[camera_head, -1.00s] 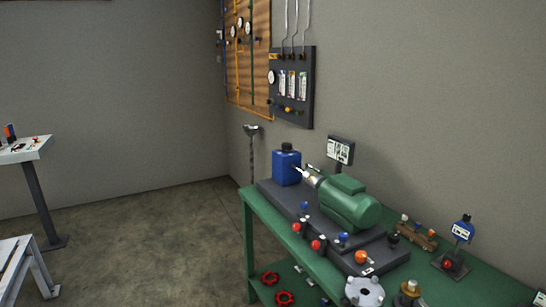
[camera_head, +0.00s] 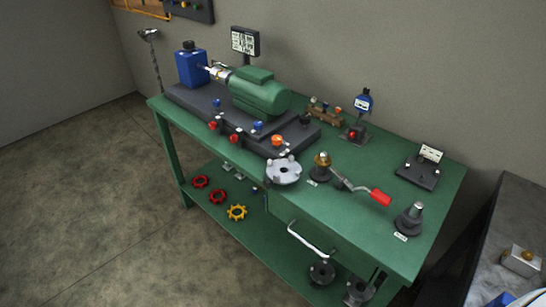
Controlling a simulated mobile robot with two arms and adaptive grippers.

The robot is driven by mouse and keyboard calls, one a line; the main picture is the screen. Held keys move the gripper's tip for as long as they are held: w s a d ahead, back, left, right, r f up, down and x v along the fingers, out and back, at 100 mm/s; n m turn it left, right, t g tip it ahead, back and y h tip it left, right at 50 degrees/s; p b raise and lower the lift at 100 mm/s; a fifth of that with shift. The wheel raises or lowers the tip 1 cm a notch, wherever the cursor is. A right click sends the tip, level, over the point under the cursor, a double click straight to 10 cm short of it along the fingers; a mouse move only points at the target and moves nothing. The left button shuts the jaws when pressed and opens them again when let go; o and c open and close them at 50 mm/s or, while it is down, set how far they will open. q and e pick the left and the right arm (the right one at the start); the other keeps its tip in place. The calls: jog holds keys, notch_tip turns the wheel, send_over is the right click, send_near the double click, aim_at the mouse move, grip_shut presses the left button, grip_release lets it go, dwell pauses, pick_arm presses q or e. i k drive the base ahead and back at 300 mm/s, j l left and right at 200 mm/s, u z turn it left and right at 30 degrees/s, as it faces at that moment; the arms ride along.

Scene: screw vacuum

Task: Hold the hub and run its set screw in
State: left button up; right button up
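A green motor (camera_head: 258,92) lies on a dark base plate on the green bench (camera_head: 380,235). A blue block-shaped unit (camera_head: 191,66) stands at its left end. Small silver shaft and coupling parts (camera_head: 220,72) sit between the two; they may include the hub, but I cannot tell. A set screw is too small to make out. A red-handled tool or lever (camera_head: 380,197) lies at the front right of the bench. Neither of my grippers is in view.
A silver lobed disc (camera_head: 284,171), a brass-topped dark stand (camera_head: 322,166) and a dark cone-shaped piece (camera_head: 409,219) stand along the bench front. The floor at left is open.

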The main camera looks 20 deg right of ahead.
aim_at(267, 183)
jog(key=i+z, duration=0.1)
jog(key=z, duration=1.75)
jog(key=j+z, duration=1.25)
jog(key=k+j+z, duration=0.1)
jog(key=j+z, duration=0.15)
jog(key=z, duration=0.15)
jog(key=k+j+z, duration=0.15)
jog(key=j+z, duration=0.25)
